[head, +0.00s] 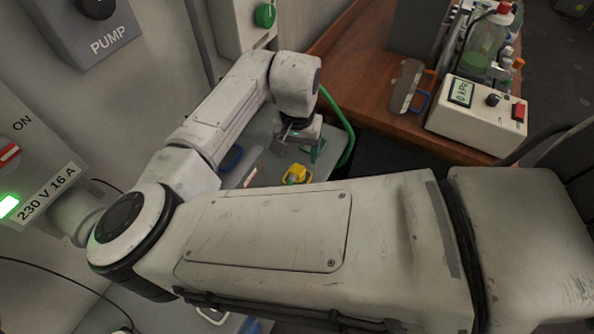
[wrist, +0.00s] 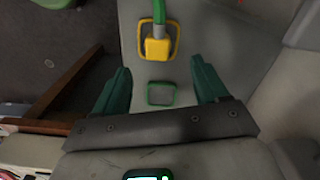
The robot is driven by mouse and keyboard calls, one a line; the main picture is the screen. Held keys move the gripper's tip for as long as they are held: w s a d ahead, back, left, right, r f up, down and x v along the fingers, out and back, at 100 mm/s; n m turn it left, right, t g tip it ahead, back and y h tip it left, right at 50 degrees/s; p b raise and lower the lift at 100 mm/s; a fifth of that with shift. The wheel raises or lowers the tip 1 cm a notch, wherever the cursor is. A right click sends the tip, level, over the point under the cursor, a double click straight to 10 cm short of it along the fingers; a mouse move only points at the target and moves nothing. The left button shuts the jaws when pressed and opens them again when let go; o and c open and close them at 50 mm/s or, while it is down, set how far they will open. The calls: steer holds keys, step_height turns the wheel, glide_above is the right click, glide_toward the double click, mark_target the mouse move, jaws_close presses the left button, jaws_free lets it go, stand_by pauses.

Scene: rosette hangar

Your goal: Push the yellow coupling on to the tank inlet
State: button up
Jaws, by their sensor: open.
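The yellow coupling (wrist: 157,47) is a yellow block with a loop-like yellow frame around it, on a pale grey surface. A green hose (wrist: 160,12) runs from it to the top of the wrist view. In the head view the coupling (head: 297,174) shows just past my forearm. My gripper (wrist: 160,66) is open and empty, its two green fingers apart, with the coupling ahead of the gap between them. In the head view my gripper (head: 302,136) is partly hidden by its own wrist. I cannot pick out the tank inlet for certain.
A small green square outline (wrist: 160,93) shows between the fingers. A wooden bench (head: 370,75) carries a white meter box (head: 474,117) and a jar (head: 484,45). A grey panel marked PUMP (head: 98,40) and a power panel (head: 22,170) stand at left. The green hose (head: 346,130) loops beside my gripper.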

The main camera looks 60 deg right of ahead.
mark_target(298, 168)
steer(key=shift+f, duration=0.9)
steer(key=shift+s+a+f+p, duration=0.15)
steer(key=shift+f+p, duration=0.65)
steer(key=shift+f, duration=1.8)
steer(key=shift+c, duration=0.2)
steer(key=c, duration=1)
steer(key=shift+c, duration=0.2)
